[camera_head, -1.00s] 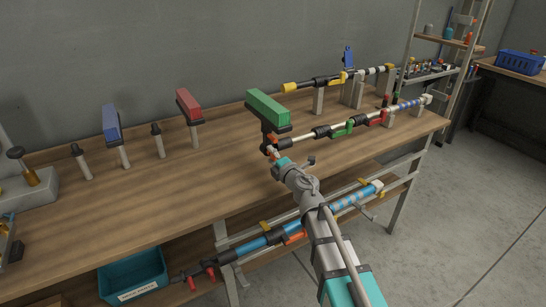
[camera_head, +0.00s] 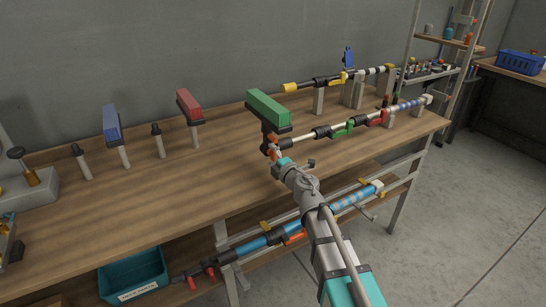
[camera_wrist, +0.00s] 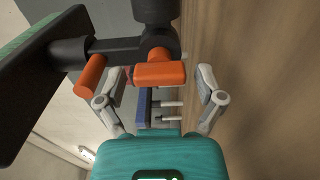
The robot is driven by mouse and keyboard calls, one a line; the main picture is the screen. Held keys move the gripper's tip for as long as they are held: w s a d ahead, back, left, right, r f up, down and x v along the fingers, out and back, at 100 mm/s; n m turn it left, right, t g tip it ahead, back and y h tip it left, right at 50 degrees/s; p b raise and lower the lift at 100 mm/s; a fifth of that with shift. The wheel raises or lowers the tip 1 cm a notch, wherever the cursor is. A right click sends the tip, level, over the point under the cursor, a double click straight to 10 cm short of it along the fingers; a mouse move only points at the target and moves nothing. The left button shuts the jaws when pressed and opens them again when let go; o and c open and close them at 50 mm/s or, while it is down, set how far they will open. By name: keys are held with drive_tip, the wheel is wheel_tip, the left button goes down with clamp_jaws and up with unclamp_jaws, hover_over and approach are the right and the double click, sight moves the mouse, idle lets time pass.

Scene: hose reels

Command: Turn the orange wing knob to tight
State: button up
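The orange wing knob (camera_wrist: 158,73) shows close up in the wrist view, on a black fitting below a dark, green-topped piece. One orange wing faces me and another orange part (camera_wrist: 91,73) slants to its left. In the head view the knob (camera_head: 275,153) is a small orange patch under the green block (camera_head: 268,107), mostly hidden by my arm. My gripper (camera_wrist: 161,94) is open, its two grey fingers apart on either side of the near wing. I see no clear contact. A tight mark is not visible.
The wooden bench (camera_head: 80,235) also holds red (camera_head: 188,103) and blue (camera_head: 111,123) blocks on posts. A hose assembly with green and red parts (camera_head: 343,130) lies right of the knob. A teal bin (camera_head: 135,275) sits below.

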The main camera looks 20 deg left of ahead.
idle(0.4)
drive_tip(key=v, duration=1.2)
idle(0.5)
